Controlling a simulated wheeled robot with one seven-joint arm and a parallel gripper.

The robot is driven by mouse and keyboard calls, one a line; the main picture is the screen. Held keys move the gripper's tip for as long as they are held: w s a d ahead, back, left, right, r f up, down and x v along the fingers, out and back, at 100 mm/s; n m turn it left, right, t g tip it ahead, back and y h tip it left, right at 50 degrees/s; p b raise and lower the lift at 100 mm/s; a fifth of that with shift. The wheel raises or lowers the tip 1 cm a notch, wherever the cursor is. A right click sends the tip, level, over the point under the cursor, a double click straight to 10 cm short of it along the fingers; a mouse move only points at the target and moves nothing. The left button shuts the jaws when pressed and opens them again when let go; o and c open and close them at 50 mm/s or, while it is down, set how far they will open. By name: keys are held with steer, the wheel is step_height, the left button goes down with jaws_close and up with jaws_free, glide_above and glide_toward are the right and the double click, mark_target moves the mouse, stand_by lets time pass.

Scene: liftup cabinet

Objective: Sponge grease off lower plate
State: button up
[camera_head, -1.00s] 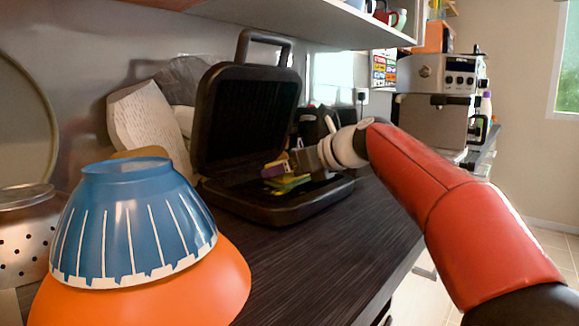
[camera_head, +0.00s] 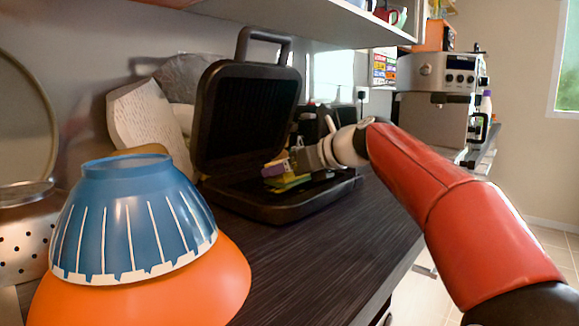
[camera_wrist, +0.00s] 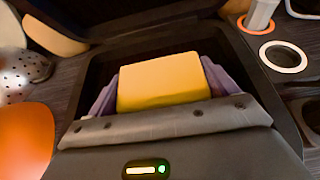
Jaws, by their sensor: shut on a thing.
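The black grill press (camera_head: 245,120) stands open on the dark counter, its lid raised and leaning back. Its lower plate (camera_head: 232,190) lies flat and is partly hidden by my arm and the sponge. My gripper (camera_head: 284,168) is over the lower plate, with purple fingers shut on a yellow sponge (camera_wrist: 162,80). The sponge has a green underside in the head view (camera_head: 288,182) and sits low over the lower plate, at or very near its surface. I cannot tell whether it touches. Grease is not distinguishable in either view.
A blue bowl (camera_head: 130,225) rests upside down on an orange bowl (camera_head: 215,285) at the front left. A perforated metal pot (camera_head: 22,235) is at the far left. A shelf (camera_head: 290,20) hangs above. A coffee machine (camera_head: 440,90) stands at the back right.

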steer(key=shift+f+b, duration=0.3)
steer(key=shift+f, duration=0.2)
steer(key=shift+s+a, duration=0.1)
steer(key=shift+s, duration=0.05)
steer(key=shift+s+a, duration=0.45)
steer(key=shift+s, duration=0.15)
steer(key=shift+s+a, duration=0.5)
steer(key=shift+s, duration=0.25)
steer(key=shift+w+a+r+p, duration=0.1)
steer(key=shift+w+a+p, duration=0.05)
steer(key=shift+p, duration=0.25)
steer(key=shift+w, duration=0.1)
